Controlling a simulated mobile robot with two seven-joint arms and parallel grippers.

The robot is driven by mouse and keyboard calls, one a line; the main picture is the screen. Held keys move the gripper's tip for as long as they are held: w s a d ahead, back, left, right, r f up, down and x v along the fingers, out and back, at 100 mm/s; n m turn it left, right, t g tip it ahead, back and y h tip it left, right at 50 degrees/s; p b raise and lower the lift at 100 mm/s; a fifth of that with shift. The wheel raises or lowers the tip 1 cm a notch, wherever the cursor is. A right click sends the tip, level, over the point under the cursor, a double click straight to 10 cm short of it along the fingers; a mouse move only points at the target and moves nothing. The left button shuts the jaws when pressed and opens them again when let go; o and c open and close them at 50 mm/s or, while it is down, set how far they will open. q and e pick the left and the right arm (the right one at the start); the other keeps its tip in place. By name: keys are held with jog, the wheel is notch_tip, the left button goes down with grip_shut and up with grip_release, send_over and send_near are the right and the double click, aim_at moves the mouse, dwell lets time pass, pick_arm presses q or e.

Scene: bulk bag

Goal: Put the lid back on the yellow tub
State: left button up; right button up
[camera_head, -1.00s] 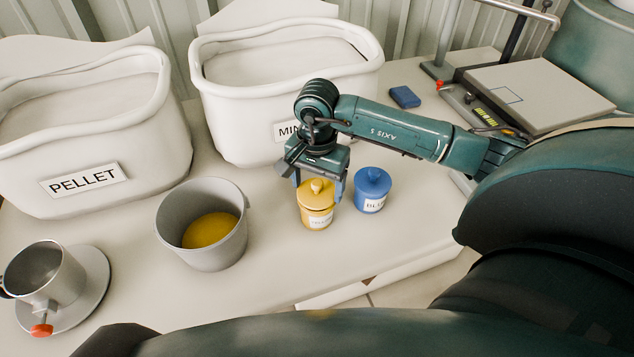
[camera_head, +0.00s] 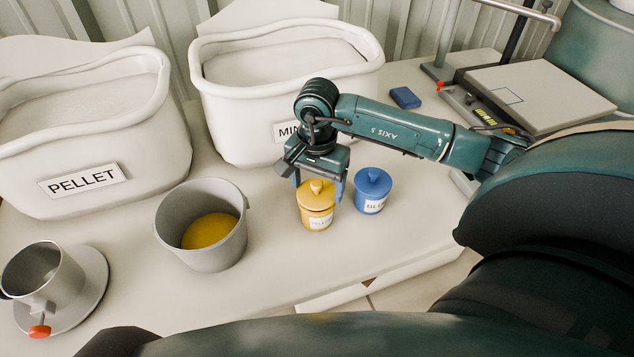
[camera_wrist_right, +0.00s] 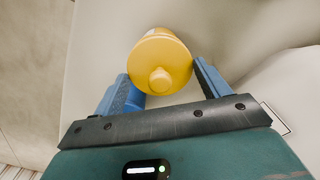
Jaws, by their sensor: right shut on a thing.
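The yellow tub (camera_head: 318,219) stands upright on the bench. Its yellow lid (camera_head: 316,189), with a round knob on top, sits on the tub's mouth and looks level; I cannot make out whether it is fully seated. In the right wrist view the lid (camera_wrist_right: 163,53) covers most of the tub, with the knob (camera_wrist_right: 160,80) towards the gripper. My right gripper (camera_head: 319,192) points down over the tub, its blue fingers on either side of the lid, shut on it. In the wrist view the gripper (camera_wrist_right: 168,82) shows both fingers. My left gripper is not in view.
A blue lidded tub (camera_head: 372,192) stands close to the right of the yellow one. A grey bucket (camera_head: 205,245) with yellow material inside is to the left. Large white bins (camera_head: 85,150) stand behind. The bench front (camera_head: 300,275) is clear.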

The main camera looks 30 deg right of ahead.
jog(key=shift+f+b, duration=0.15)
jog(key=shift+b, duration=0.5)
dwell(0.8)
dwell(0.4)
jog(key=o, duration=1)
jog(key=shift+o, duration=0.2)
jog(key=shift+r+p, duration=1.95)
jog(key=shift+r, duration=1.6)
jog(key=shift+c, duration=0.2)
grip_shut()
